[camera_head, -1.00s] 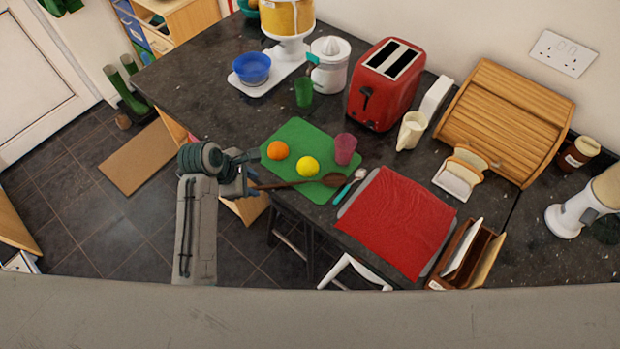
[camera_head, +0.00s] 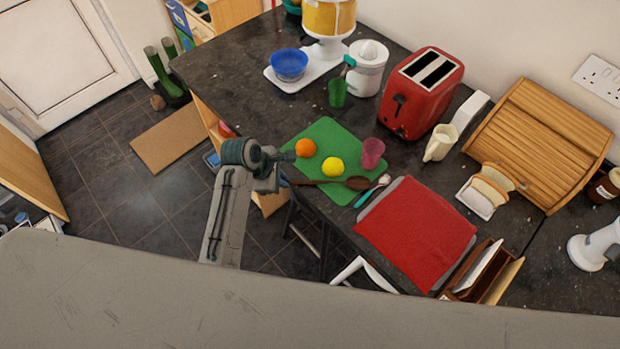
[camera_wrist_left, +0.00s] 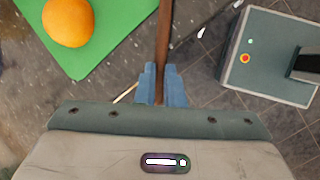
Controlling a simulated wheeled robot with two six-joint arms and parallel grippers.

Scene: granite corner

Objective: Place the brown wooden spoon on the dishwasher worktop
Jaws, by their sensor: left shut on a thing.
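The brown wooden spoon (camera_head: 357,183) reaches over the green cutting board (camera_head: 326,135), with its bowl at the board's right edge. My left gripper (camera_head: 284,180) is shut on the spoon's handle, at the board's near left side. In the left wrist view the handle (camera_wrist_left: 163,45) runs up from between the blue fingertips (camera_wrist_left: 162,86). Whether the spoon touches the board I cannot tell. The dark speckled worktop (camera_head: 245,85) spreads around the board. My right gripper is not in view.
An orange (camera_head: 305,147), a yellow ball (camera_head: 332,167) and a pink cup (camera_head: 372,153) stand on the board. A teal-and-white spoon (camera_head: 372,190) and a red mat (camera_head: 417,232) lie to the right. A red toaster (camera_head: 422,92) stands behind.

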